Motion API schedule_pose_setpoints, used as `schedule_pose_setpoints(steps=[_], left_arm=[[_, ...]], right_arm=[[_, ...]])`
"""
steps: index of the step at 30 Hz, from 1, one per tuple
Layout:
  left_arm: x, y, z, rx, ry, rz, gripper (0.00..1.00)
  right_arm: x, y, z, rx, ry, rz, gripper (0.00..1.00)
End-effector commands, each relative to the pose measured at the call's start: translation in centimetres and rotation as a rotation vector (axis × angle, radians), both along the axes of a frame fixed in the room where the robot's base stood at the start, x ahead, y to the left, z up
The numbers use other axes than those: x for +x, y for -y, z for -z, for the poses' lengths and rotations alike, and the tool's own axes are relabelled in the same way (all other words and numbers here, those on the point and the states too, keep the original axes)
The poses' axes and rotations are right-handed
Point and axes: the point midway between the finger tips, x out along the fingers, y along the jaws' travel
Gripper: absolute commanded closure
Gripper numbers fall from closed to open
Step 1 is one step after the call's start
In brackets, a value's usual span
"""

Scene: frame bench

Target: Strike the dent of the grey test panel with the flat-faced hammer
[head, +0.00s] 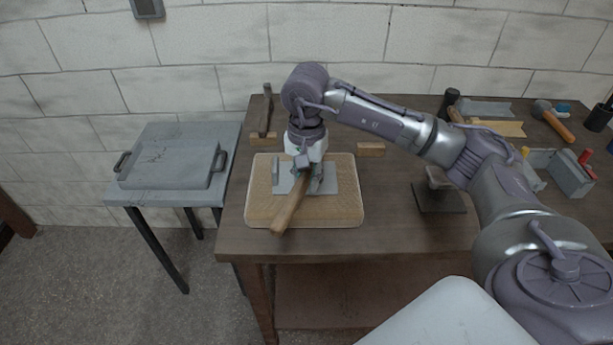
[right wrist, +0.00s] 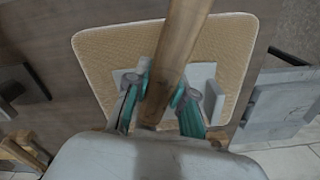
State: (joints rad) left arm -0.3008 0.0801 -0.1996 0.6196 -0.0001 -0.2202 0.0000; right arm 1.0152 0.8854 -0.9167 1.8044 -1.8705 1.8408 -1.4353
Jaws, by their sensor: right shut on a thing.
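The grey test panel (head: 328,183) lies on a tan padded board (head: 255,200) on the wooden bench. An upright grey piece stands at its left edge; panel and board also show in the right wrist view (right wrist: 209,82). My right gripper (head: 308,174) is over the panel, pointing down. It is shut on the wooden handle (head: 289,210) of a hammer, and the teal finger pads flank this handle (right wrist: 175,50) in the right wrist view. The handle slants toward the front left. The hammer's head and the dent are hidden by the gripper. My left gripper is not in view.
Wooden blocks (head: 371,149) and another tool (head: 266,110) are behind the board. A dark stand (head: 440,196) is to the right. A side table (head: 160,205) carries a grey tray (head: 170,168).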

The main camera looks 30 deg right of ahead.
Motion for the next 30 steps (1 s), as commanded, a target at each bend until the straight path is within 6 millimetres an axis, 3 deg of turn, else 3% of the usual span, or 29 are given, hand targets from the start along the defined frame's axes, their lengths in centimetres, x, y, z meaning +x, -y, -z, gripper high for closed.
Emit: schedule_pose_setpoints(steps=[1,2,3,8,18,30], left_arm=[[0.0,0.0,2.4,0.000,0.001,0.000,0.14],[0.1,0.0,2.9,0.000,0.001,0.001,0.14],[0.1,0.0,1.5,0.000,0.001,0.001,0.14],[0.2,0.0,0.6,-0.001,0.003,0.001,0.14],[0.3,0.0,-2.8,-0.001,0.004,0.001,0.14],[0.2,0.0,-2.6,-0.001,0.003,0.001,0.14]], right_arm=[[0.0,0.0,2.4,-0.001,0.001,0.001,1.00],[0.0,0.0,3.0,-0.001,0.001,0.001,1.00],[0.1,0.0,1.5,0.000,0.002,0.001,1.00],[0.1,0.0,0.2,0.000,0.002,0.000,1.00],[0.1,0.0,-6.0,0.000,0.003,0.000,1.00],[0.0,0.0,-6.1,0.000,0.001,0.001,1.00]])
